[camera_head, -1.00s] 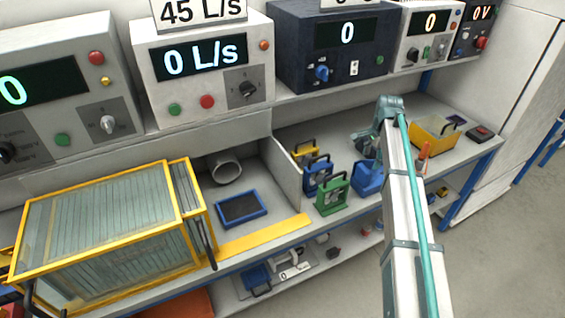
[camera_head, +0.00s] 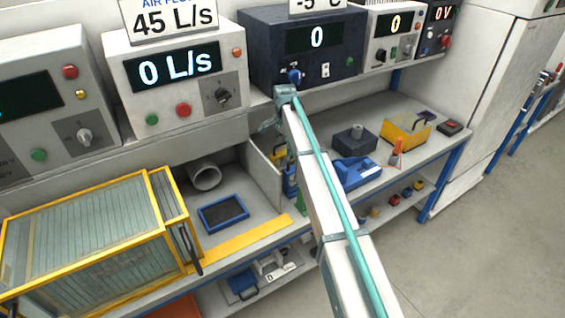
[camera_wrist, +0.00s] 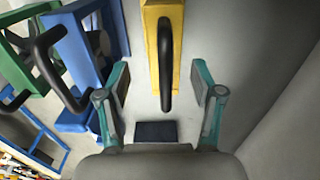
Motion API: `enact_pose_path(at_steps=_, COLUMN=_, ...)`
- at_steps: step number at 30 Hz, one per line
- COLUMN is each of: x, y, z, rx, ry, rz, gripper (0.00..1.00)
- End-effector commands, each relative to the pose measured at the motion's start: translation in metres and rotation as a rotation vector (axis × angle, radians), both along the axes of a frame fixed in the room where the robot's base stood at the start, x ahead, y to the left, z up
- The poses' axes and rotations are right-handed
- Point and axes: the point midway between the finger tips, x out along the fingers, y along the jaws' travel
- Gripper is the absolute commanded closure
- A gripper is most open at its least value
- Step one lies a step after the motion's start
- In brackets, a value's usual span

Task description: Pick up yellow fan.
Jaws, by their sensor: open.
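The yellow fan (camera_wrist: 151,45) stands at the top middle of the wrist view, with its black handle (camera_wrist: 165,70) facing me. In the head view the yellow fan (camera_head: 279,156) is partly hidden behind my arm. My gripper (camera_wrist: 161,82) is open, with one teal finger on each side of the handle's line and gaps on both sides. In the head view my gripper (camera_head: 270,117) is above the fan group; its fingertips are hard to make out there.
A blue fan (camera_wrist: 90,50) stands just left of the yellow one, with a green fan (camera_wrist: 25,55) beyond it. A grey wall (camera_wrist: 270,60) is on the right of the wrist view. Instrument boxes (camera_head: 300,40) sit on the shelf above the bench.

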Motion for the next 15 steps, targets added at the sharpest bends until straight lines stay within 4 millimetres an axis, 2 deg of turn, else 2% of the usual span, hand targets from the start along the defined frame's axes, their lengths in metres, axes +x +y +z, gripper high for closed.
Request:
enact_pose_path(at_steps=5, x=0.001, y=0.002, z=-0.007, rx=0.0, ry=0.0, rz=0.0, gripper=0.33)
enact_pose_path(at_steps=15, x=0.002, y=0.006, z=-0.047, rx=0.0, ry=0.0, rz=0.0, gripper=0.33)
